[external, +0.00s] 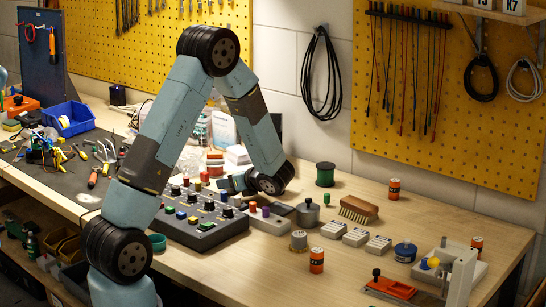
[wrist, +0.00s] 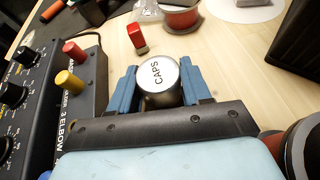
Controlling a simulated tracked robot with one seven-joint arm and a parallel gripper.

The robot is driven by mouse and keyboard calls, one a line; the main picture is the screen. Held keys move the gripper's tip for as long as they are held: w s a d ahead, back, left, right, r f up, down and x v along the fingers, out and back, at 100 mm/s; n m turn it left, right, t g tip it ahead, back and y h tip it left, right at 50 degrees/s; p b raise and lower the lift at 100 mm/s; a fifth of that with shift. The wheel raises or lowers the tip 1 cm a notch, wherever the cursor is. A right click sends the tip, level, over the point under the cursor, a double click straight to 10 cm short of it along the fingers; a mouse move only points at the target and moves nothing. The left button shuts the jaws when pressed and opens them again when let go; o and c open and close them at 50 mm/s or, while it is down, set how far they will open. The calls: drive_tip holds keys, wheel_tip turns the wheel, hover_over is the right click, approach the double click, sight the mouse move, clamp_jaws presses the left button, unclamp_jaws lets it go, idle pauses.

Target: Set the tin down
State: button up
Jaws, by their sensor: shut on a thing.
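In the wrist view the lid faces the camera and the fingers hide parts of the sides. In the external view my gripper (external: 232,184) is low over the bench, behind the control panel, and the tin cannot be made out clearly. I cannot tell whether the tin's base touches the bench top.
The control panel (external: 194,222) stands close by. A module with red and yellow knobs (wrist: 82,75) is left of the tin. A small red block (wrist: 136,37) and a red spool (wrist: 181,17) lie beyond it. Bare wood shows around these. A brush (external: 359,209) lies farther right.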

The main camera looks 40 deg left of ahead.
drive_tip(key=o, duration=1.1)
drive_tip(key=v, duration=1.1)
drive_tip(key=shift+s+d+r, duration=0.2)
drive_tip(key=shift+d+r, duration=0.1)
drive_tip(key=shift+d, duration=0.1)
drive_tip(key=s+a+r+n+g+h, duration=0.2)
drive_tip(key=s+r+n+h, duration=0.4)
drive_tip(key=s+r+n, duration=0.7)
drive_tip(key=shift+s+d+r+n+t+h, duration=1)
drive_tip(key=shift+s+d+r+n+h, duration=0.2)
drive_tip(key=shift+s, duration=1.75)
drive_tip(key=shift+s+d+r+n+t+h, duration=1)
drive_tip(key=shift+s+n+h, duration=0.25)
drive_tip(key=shift+s, duration=1.75)
drive_tip(key=shift+s+d+r+n+t+h, duration=1.05)
drive_tip(key=shift+s+d+n+h, duration=0.15)
drive_tip(key=shift+s, duration=1.75)
